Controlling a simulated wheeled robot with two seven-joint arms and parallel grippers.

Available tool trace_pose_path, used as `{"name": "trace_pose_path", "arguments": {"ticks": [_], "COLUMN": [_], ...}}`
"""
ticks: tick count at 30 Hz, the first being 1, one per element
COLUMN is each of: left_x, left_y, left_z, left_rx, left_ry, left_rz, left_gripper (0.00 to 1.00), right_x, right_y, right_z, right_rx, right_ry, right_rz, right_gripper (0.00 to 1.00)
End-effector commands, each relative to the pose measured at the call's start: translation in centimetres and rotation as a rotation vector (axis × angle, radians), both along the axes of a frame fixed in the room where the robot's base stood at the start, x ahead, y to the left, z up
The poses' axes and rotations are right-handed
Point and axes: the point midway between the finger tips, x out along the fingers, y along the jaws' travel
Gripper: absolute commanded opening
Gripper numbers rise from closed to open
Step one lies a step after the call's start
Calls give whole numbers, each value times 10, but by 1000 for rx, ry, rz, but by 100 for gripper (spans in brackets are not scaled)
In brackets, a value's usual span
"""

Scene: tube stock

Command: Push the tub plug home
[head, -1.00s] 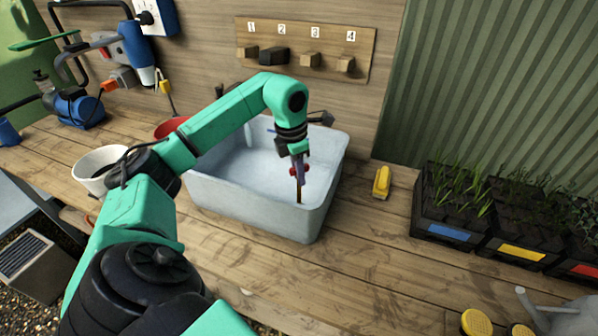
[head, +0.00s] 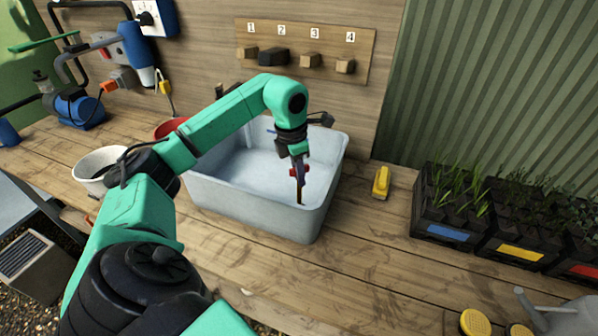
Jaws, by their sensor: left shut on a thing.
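The pale grey tub (head: 255,213) stands on the wooden bench, open at the top. My left arm reaches over its rim from the left. My left gripper (head: 299,188) points down inside the tub, near its front right wall. It is shut on a small red thing (head: 293,171) that shows at the sides of the fingers. This may be the plug, but it is too small to tell. The drain hole is not visible, and the fingertips hide the spot below them. My right gripper is not in view.
A yellow-handled thing (head: 381,182) lies right of the tub, with black seedling trays (head: 440,228) farther right. A white bucket (head: 96,162) and a red bowl (head: 165,130) stand left. A numbered peg board (head: 300,35) hangs behind. The bench before the tub is clear.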

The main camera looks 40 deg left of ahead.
Motion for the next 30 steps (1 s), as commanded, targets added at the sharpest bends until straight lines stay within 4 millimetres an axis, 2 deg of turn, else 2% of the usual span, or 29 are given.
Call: {"name": "trace_pose_path", "arguments": {"ticks": [21,30], "left_x": [0,0], "left_y": [0,0], "left_z": [1,-5], "left_rx": [0,0], "left_ry": [-2,-1], "left_rz": [0,0], "left_gripper": [0,0], "right_x": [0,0], "right_y": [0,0], "right_z": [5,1], "right_rx": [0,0], "right_ry": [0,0], "right_rz": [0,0], "right_gripper": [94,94]}}
